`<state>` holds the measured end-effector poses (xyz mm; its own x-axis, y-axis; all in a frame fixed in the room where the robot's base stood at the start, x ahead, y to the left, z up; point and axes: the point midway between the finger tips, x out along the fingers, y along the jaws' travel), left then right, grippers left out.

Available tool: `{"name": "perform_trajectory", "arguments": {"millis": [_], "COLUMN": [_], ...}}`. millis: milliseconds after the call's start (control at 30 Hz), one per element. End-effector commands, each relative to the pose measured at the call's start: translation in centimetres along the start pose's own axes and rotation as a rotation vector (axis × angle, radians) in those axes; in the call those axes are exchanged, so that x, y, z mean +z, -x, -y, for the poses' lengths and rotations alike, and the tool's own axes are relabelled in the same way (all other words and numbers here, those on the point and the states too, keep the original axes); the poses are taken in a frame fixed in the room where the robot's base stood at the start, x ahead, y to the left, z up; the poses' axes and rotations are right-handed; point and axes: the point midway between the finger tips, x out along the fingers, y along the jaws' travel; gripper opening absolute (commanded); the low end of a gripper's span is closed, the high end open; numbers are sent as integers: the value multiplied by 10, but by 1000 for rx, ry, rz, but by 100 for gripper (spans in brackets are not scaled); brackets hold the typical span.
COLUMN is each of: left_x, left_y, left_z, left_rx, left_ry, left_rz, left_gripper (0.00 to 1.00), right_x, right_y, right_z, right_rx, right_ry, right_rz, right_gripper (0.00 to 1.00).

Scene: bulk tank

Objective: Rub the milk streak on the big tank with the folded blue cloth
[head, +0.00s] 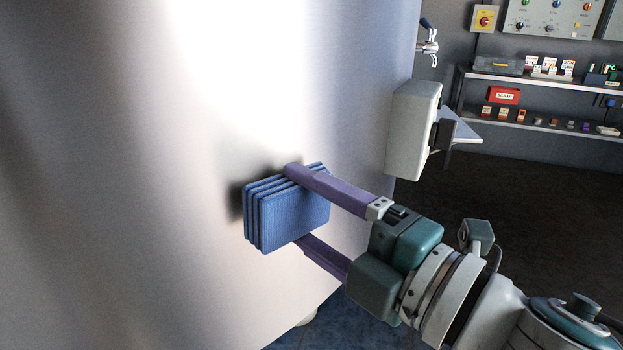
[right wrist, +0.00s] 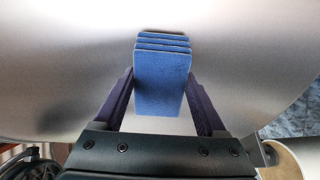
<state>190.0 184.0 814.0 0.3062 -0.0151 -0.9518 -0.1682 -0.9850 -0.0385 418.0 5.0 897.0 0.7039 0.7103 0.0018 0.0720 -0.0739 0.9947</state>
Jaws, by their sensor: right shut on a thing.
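The folded blue cloth (head: 295,215) is a thick block of several layers. My right gripper (head: 300,205) is shut on it, one purple finger above and one below in the head view. The cloth is at the side of the big tank (head: 110,180), a large brushed steel wall, with a dark shadow beside it. I cannot tell for sure whether it touches the steel. In the right wrist view the cloth (right wrist: 162,80) sits between both fingers, in front of the tank (right wrist: 60,80). No milk streak can be made out in either view. My left gripper is not in view.
A pale box (head: 412,130) sticks out at the tank's right edge, with a tap (head: 427,45) above it. Shelves (head: 540,125) with small items and a control panel (head: 555,18) are on the far wall. Dark floor (head: 500,200) lies open between.

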Motion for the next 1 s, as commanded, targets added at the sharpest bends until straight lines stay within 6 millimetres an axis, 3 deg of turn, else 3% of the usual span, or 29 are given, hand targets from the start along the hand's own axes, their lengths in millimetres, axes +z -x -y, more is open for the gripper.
{"name": "perform_trajectory", "arguments": {"millis": [1000], "left_x": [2], "left_y": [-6], "left_z": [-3], "left_rx": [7], "left_ry": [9], "left_rz": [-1], "left_gripper": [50], "right_x": [0], "right_y": [-21], "right_z": [0], "right_rx": [1], "right_ry": [0], "right_rz": [-1], "right_gripper": [29]}}
